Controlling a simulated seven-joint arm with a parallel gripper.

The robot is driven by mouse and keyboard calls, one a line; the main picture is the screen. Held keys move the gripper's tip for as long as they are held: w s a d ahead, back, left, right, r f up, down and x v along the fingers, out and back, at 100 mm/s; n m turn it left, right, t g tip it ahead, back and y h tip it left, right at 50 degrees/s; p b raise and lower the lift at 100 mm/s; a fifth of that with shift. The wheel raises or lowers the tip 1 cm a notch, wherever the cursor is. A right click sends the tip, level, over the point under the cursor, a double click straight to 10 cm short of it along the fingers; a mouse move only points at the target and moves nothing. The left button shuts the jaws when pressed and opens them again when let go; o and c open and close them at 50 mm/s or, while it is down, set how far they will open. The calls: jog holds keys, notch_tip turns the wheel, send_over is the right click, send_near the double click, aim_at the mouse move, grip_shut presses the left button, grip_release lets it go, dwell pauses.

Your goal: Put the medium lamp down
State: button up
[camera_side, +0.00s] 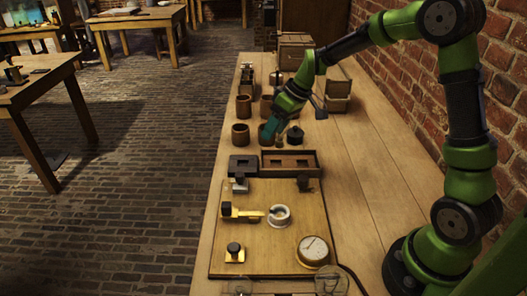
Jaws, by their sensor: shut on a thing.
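My gripper (271,130) points down over the group of brown jars, at the right-hand front jar (265,139). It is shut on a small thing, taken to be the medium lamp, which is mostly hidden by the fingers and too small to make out. I cannot tell whether it touches the jar or the table. A small dark lidded piece (295,136) stands just right of the gripper.
Another brown jar (240,135) stands to the left. A grey slotted block (243,165) and a wooden slotted tray (289,163) lie in front. A board (272,185) carries a brass switch (241,212), white ring (279,216) and gauge (313,251). The table's right side is clear.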

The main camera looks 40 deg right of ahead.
jog(key=shift+w+d+r, duration=0.15)
jog(key=shift+w+d, duration=0.35)
jog(key=shift+w, duration=0.2)
jog(key=shift+n, duration=0.6)
jog(key=f, duration=0.9)
jog(key=shift+w+a+f, duration=0.1)
jog(key=shift+w, duration=0.1)
jog(key=shift+f, duration=0.15)
jog(key=o, duration=0.9)
